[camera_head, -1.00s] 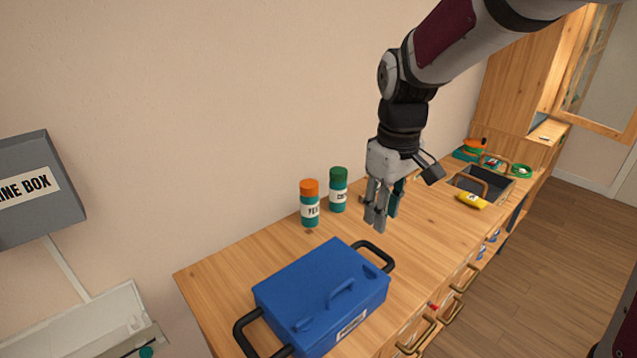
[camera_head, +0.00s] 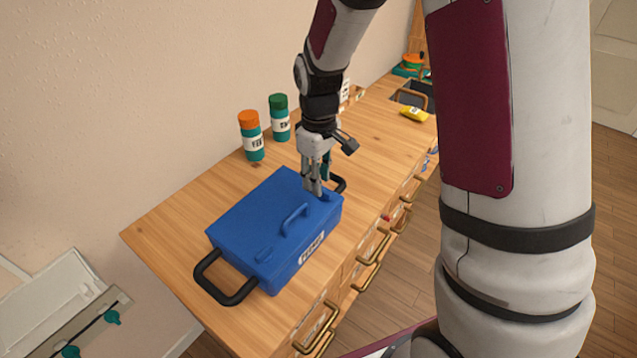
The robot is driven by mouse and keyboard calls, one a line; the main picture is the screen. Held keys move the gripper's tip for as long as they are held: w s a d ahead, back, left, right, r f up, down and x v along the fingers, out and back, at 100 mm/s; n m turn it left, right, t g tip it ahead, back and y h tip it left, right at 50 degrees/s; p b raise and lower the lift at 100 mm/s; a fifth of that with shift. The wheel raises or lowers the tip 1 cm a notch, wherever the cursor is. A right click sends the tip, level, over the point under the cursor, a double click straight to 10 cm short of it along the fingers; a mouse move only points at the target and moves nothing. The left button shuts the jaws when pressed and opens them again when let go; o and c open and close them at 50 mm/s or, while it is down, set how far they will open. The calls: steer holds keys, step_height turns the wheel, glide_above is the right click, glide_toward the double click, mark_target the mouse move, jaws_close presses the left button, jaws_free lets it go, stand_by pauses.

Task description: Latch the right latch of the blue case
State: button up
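The blue case (camera_head: 250,222) sits closed on the wooden counter, with a blue handle (camera_head: 295,218) on top and a white label on its front. Its left latch (camera_head: 265,255) is a small raised blue piece near the front edge of the lid. The right latch (camera_head: 329,196) is a small blue piece at the right end of the lid, partly hidden by my fingers. My gripper (camera_head: 314,192) points down over the right end of the case, with its fingertips close to the right latch. I cannot tell whether they touch it or how far apart the fingers are.
An orange-capped bottle (camera_head: 251,138) and a green-capped bottle (camera_head: 280,118) stand behind the case by the wall. Black side handles (camera_head: 225,285) stick out from the case. A yellow item (camera_head: 414,114) lies farther along the counter (camera_head: 165,235). Brass-handled drawers line the front.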

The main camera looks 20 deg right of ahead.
steer(key=shift+f, duration=1.2)
jaws_close()
